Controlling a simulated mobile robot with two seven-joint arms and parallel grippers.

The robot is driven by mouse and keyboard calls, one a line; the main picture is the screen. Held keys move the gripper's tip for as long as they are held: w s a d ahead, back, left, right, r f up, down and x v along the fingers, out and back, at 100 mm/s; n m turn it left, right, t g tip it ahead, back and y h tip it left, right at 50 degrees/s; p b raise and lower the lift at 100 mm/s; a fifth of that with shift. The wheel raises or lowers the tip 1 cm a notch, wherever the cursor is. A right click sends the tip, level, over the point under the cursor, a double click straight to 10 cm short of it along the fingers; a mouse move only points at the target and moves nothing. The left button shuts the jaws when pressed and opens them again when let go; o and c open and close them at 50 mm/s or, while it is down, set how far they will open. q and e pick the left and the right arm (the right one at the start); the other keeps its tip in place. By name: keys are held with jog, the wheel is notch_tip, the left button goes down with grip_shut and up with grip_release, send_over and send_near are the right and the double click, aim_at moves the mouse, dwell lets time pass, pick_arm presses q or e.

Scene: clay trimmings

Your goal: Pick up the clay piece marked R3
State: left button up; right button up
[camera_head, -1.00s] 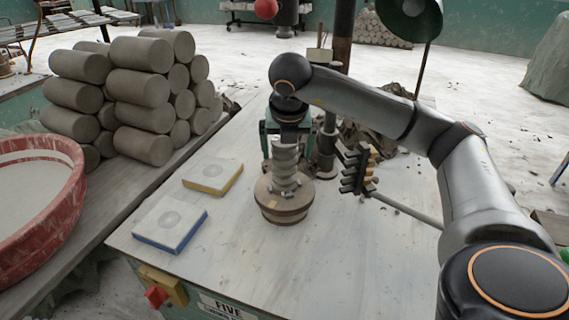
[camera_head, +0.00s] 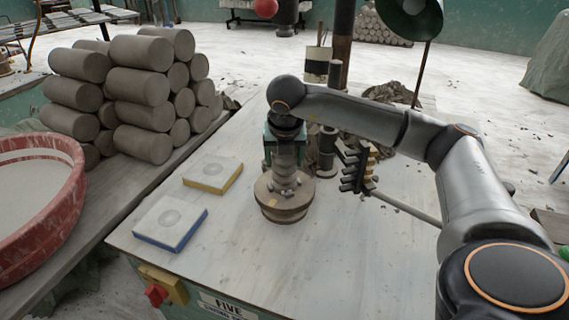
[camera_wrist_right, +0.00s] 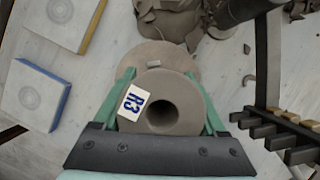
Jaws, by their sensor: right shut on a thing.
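The clay piece marked R3 (camera_wrist_right: 172,88) is a grey ring with a round hole and a white tag with blue lettering. My right gripper (camera_wrist_right: 166,92) is shut on it, with a green finger on each side. In the head view my right gripper (camera_head: 285,156) points down at the upper part of a grey clay stack (camera_head: 286,180) on a round wooden base (camera_head: 283,207). The tag does not show in the head view. I cannot tell whether R3 touches the clay below it. My left gripper is not in view.
A dark rack with pegs (camera_head: 357,168) stands close on the right. A yellow-edged slab (camera_head: 213,173) and a blue-edged slab (camera_head: 170,222) lie on the left. Clay cylinders (camera_head: 140,90) are piled at the left back.

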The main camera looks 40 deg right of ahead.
grip_shut()
jog(key=shift+r, duration=0.15)
dwell(0.4)
